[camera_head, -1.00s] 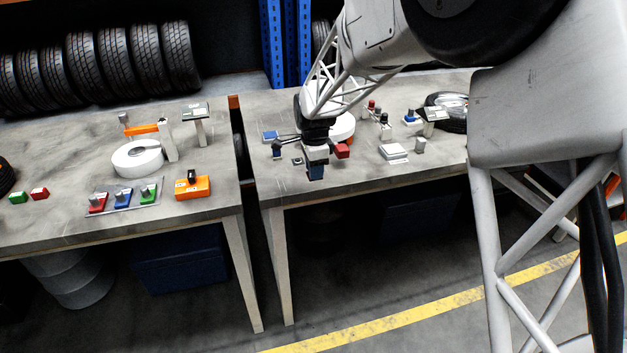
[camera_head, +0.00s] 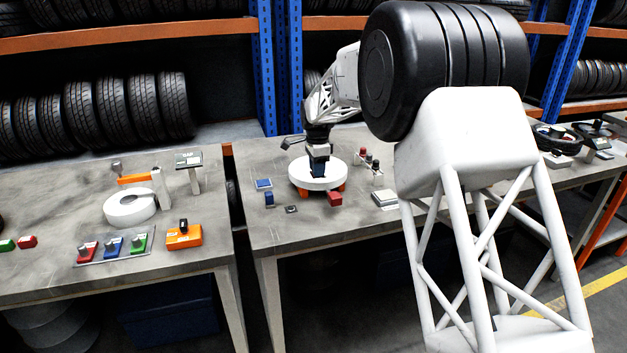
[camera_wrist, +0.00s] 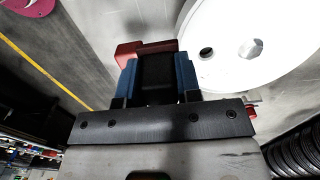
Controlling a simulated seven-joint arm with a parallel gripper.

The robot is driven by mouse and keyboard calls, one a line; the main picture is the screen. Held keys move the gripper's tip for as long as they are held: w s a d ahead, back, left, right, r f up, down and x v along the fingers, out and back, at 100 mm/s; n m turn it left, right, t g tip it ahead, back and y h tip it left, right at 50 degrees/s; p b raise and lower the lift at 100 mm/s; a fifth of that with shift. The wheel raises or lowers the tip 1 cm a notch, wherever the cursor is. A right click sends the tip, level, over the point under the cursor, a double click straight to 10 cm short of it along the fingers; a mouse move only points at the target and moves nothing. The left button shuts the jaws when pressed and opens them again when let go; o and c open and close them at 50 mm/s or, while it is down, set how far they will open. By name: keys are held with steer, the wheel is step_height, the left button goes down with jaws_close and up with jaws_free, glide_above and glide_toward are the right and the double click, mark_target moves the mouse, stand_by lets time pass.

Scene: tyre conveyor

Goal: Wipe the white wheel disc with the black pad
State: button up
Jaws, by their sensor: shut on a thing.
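The white wheel disc (camera_head: 304,178) sits flat on orange feet on the right-hand table. It also shows in the wrist view (camera_wrist: 225,50), to the right of my fingers, with a round hole in it. In the wrist view my gripper (camera_wrist: 157,75) is shut on the black pad (camera_wrist: 157,82), which sits between the two blue fingers. The pad's far end is hidden, and I cannot tell whether it touches the disc.
A red block (camera_head: 334,199) lies just in front of the disc, and a blue block (camera_head: 269,199) to its left. Small posts (camera_head: 376,168) and a pale block (camera_head: 384,198) stand to the right. The left table (camera_head: 50,200) holds another white ring (camera_head: 118,208) and coloured switches.

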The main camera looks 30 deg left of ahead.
steer(key=w+a+r, duration=0.1)
steer(key=w+r, duration=0.2)
steer(key=w, duration=1.1)
steer(key=shift+w+a+r, duration=0.15)
steer(key=shift+w+a, duration=0.05)
